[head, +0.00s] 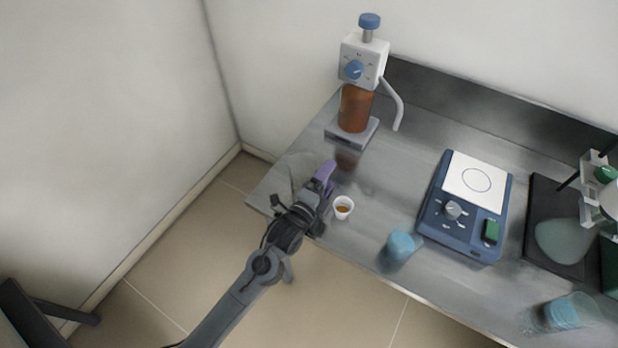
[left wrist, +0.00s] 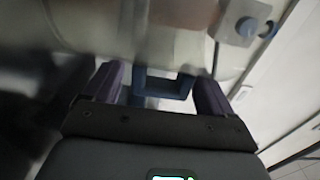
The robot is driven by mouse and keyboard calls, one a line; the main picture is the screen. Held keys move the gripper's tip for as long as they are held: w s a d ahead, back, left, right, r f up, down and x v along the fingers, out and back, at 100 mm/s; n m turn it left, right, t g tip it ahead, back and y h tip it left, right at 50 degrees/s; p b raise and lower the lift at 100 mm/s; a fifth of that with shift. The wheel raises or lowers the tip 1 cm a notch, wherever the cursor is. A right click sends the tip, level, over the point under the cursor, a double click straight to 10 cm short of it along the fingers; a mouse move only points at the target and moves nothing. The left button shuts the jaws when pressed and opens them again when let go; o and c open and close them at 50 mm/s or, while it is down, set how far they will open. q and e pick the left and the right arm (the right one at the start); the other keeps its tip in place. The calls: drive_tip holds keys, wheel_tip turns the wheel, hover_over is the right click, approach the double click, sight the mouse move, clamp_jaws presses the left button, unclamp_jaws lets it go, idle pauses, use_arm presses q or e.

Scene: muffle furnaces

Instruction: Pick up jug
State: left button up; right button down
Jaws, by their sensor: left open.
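A clear, see-through jug (head: 299,166) stands near the left end of the metal bench; only a faint outline shows in the head view. My left gripper (head: 322,176), with purple fingers, is at the jug and partly covers it. In the left wrist view the gripper (left wrist: 163,88) is open, with one finger on each side of a blue-grey handle-like part (left wrist: 163,86). A pale, blurred body, which looks like the jug (left wrist: 120,45), fills the view beyond. I cannot tell whether the fingers touch the handle. My right gripper is not in view.
A brown bottle (head: 355,108) with a white dispenser head (head: 362,61) stands behind the gripper. A small white cup (head: 343,208) is close on the right. Further right are a blue-lidded container (head: 399,246), a blue hotplate device (head: 436,227) and a dark stand base (head: 545,200).

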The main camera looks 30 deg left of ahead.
use_arm(q)
drive_tip(key=shift+w, duration=0.35)
drive_tip(key=shift+s, duration=0.1)
drive_tip(key=c, duration=1.1)
drive_tip(key=shift+r, duration=0.1)
drive_tip(key=shift+c, duration=0.2)
